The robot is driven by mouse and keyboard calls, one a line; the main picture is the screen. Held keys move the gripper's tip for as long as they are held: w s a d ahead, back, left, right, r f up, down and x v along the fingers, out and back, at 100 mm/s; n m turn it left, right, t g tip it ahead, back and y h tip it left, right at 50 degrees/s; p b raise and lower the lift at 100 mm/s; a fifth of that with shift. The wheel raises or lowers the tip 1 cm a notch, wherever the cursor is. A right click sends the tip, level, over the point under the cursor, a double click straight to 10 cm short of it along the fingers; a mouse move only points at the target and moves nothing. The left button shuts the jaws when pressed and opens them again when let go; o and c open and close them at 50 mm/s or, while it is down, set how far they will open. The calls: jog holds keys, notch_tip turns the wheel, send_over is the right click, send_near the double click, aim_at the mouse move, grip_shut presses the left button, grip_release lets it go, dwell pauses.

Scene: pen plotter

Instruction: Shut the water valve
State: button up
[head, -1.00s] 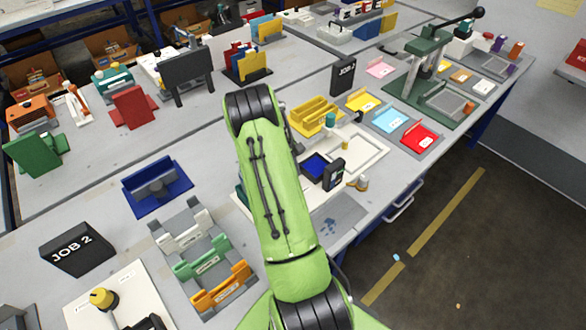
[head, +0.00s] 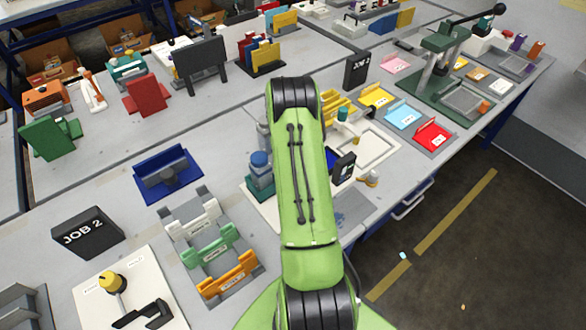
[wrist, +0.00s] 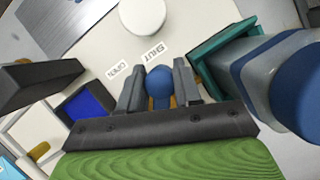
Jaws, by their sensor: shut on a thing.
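The water valve's blue handle (wrist: 159,88) is in the lower middle of the wrist view, above a pale plate (wrist: 95,45) lettered OPEN and SHUT. My gripper (wrist: 159,68) has one grey finger on each side of the handle and is shut on it. The SHUT label lies just beyond the fingertips, and OPEN lies to its left. A little brass-yellow shows beside the handle, low between the fingers. In the head view my green arm hides the gripper and the valve handle.
Close right of the fingers stands a teal holder (wrist: 215,50) with a blue-capped container (wrist: 295,85). A white round knob (wrist: 145,14) is ahead. A dark block (wrist: 35,80) and a blue-faced box (wrist: 88,103) are on the left.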

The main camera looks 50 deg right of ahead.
jog(key=shift+w, duration=0.1)
dwell(0.3)
jog(key=o, duration=1)
jog(key=shift+o, duration=0.2)
jog(key=shift+a, duration=0.1)
